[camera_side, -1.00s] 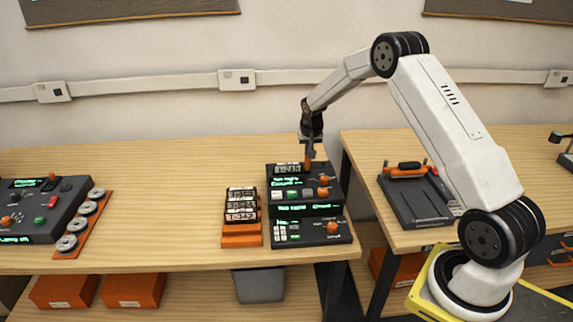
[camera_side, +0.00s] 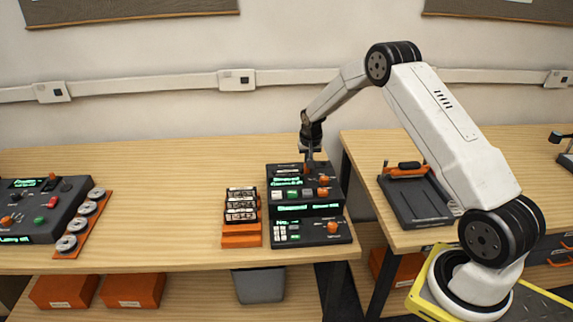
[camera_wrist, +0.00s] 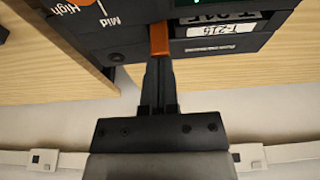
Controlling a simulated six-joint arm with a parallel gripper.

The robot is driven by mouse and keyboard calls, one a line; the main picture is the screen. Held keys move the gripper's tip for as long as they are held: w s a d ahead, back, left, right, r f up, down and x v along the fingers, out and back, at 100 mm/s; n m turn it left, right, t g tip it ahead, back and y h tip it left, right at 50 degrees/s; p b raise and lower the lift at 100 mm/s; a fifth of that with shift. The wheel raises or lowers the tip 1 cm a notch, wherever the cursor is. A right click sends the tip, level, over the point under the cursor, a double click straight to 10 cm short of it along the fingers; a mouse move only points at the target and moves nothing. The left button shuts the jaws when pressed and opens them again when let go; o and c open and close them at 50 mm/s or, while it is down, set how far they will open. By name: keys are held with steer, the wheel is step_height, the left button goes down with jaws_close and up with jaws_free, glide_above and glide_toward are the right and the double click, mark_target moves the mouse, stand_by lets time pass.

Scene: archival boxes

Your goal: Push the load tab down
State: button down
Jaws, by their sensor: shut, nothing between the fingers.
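The load tab (camera_wrist: 159,38) is a small orange block on the edge of the dark machine (camera_side: 283,195), in the wrist view. My gripper (camera_wrist: 158,60) is shut, its fingertips right at the tab and apparently touching it. In the side view my gripper (camera_side: 309,168) points down at the back right of the machine's top, and the tab is hidden or too small to tell there. A white-labelled cartridge (camera_wrist: 222,31) marked T-215 sits in a slot beside the tab in the wrist view.
An orange rack (camera_side: 241,240) of labelled cartridges stands left of the machine. A second console (camera_side: 40,210) with several reels is at the far left. A black tray device (camera_side: 415,200) is on the right table, across a gap. The middle of the left table is clear.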

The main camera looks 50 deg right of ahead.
steer(key=shift+s+r, duration=0.1)
steer(key=shift+r, duration=0.2)
steer(key=w+v, duration=0.1)
steer(key=v, duration=1.2)
steer(key=shift+d+r, duration=0.35)
steer(key=shift+s, duration=0.1)
steer(key=s+a+n+y, duration=0.1)
steer(key=s+a+n, duration=0.1)
steer(key=s+a, duration=0.35)
steer(key=s+a+n, duration=0.2)
steer(key=a, duration=0.7)
steer(key=s+a+f+n, duration=0.1)
steer(key=s+a+n, duration=0.1)
steer(key=s+a, duration=0.3)
steer(key=s+a+f+n+y, duration=0.1)
steer(key=s+a, duration=0.4)
steer(key=s, duration=0.5)
steer(key=shift+f+n, duration=0.7)
steer(key=shift+n, duration=0.3)
